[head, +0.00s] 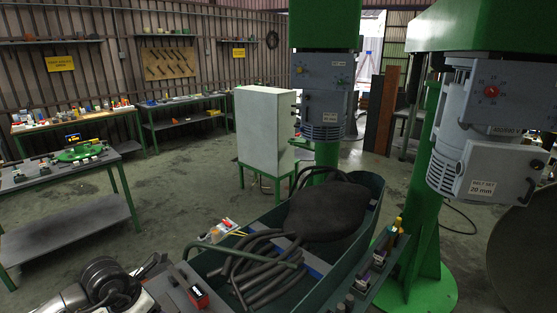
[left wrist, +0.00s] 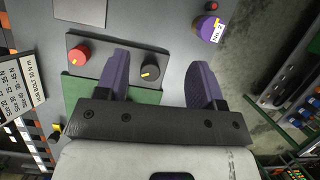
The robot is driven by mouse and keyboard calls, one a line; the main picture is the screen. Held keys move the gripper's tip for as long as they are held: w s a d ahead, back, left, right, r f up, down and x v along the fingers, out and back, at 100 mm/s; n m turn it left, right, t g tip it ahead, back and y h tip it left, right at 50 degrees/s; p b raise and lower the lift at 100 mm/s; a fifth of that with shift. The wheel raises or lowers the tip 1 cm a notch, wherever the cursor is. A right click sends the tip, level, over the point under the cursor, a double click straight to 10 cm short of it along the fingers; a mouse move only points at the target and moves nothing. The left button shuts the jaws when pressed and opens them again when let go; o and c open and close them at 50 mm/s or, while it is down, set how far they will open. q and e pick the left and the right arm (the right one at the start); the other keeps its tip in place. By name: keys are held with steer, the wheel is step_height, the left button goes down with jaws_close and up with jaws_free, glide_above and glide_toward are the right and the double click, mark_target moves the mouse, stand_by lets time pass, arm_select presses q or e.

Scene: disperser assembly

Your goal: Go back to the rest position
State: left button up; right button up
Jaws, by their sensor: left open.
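My left gripper (left wrist: 160,72) shows in the left wrist view with its two purple fingers apart and nothing held between them. Beyond the fingers is a grey control panel (left wrist: 112,48) with a red knob (left wrist: 79,54) on the left. A black knob with a yellow mark (left wrist: 151,72) appears between the fingers; I cannot tell how far away it is. In the head view part of my left arm shows at the bottom left, and its gripper cannot be made out. My right gripper is in neither view.
A green trough (head: 362,218) with dark hoses (head: 262,262) lies ahead. Green disperser columns with grey motor housings (head: 322,97) (head: 487,130) stand centre and right. A white cabinet (head: 262,128) is behind. Workbenches (head: 62,178) stand left, with open floor (head: 185,185) between.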

arm_select(q)
steer(key=w+d+r+n+t+h, duration=0.2)
steer(key=w+d+r+t+h, duration=0.2)
steer(key=d+r+t+h, duration=0.85)
steer(key=s+a+r+n+t+y, duration=0.2)
steer(key=r+n+t+y, duration=0.25)
steer(key=r+n, duration=0.5)
steer(key=s+a+r+n+t+y, duration=0.25)
steer(key=r+n+t, duration=0.35)
steer(key=r, duration=0.6)
steer(key=s+f+n+g+y, duration=0.6)
steer(key=f+n, duration=0.4)
steer(key=f, duration=0.4)
steer(key=s+f+n+g+y, duration=0.3)
steer(key=s+f+n+g, duration=0.2)
steer(key=f+n+g, duration=0.55)
steer(key=s+f+n+g, duration=0.3)
steer(key=s+f+g, duration=0.3)
steer(key=s+f, duration=2.2)
step_height(320, 180, up, 26)
steer(key=w+p, duration=0.1)
steer(key=p, duration=2.6)
steer(key=shift+w+d+h, duration=0.25)
steer(key=shift+w+h, duration=0.15)
steer(key=shift+h, duration=0.05)
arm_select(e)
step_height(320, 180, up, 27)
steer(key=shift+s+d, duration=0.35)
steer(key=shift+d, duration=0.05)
